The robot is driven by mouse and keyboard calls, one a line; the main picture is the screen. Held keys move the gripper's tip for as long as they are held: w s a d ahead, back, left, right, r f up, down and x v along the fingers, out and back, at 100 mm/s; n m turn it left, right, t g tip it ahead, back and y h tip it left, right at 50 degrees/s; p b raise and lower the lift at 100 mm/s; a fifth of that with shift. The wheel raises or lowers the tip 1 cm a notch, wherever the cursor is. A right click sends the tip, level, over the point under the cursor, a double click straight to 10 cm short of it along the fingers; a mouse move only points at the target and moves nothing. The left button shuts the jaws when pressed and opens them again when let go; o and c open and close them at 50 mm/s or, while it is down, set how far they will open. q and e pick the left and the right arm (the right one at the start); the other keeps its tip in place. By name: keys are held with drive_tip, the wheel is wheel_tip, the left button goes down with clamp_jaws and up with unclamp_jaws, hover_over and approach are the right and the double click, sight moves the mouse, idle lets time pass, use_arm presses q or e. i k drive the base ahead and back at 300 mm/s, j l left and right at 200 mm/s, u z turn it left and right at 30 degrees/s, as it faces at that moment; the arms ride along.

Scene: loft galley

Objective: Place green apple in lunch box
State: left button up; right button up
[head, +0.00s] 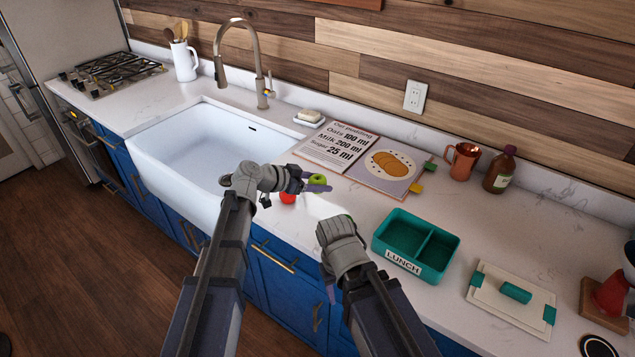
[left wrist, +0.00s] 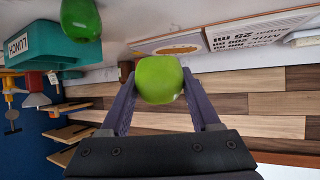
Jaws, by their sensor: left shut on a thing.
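The green apple (head: 318,179) is between the purple fingers of my left gripper (head: 313,187), which is shut on it. The left wrist view shows the apple (left wrist: 160,79) pinched between both fingertips. They are over the counter, left of the lunch box. The teal lunch box (head: 417,240), labelled LUNCH, is open with two compartments that look empty. It also shows in the left wrist view (left wrist: 50,42). My right gripper (head: 343,232) is just left of the lunch box; its fingers are hidden, so its opening cannot be told.
A red round fruit (head: 288,198) sits below my left gripper. Another green item (left wrist: 80,18) appears near the lunch box in the left wrist view. The box lid (head: 511,295) lies at right. An open recipe book (head: 370,160), copper mug (head: 462,162) and bottle (head: 499,170) stand behind.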

sight(405, 237)
drive_tip(key=k+l+u, duration=0.15)
drive_tip(key=l, duration=0.3)
drive_tip(key=k+l+u, duration=0.2)
drive_tip(key=l, duration=0.25)
drive_tip(key=k+l+u, duration=0.15)
drive_tip(key=l, duration=0.25)
drive_tip(key=k+l+u, duration=0.2)
drive_tip(key=k+l, duration=0.1)
drive_tip(key=l, duration=0.1)
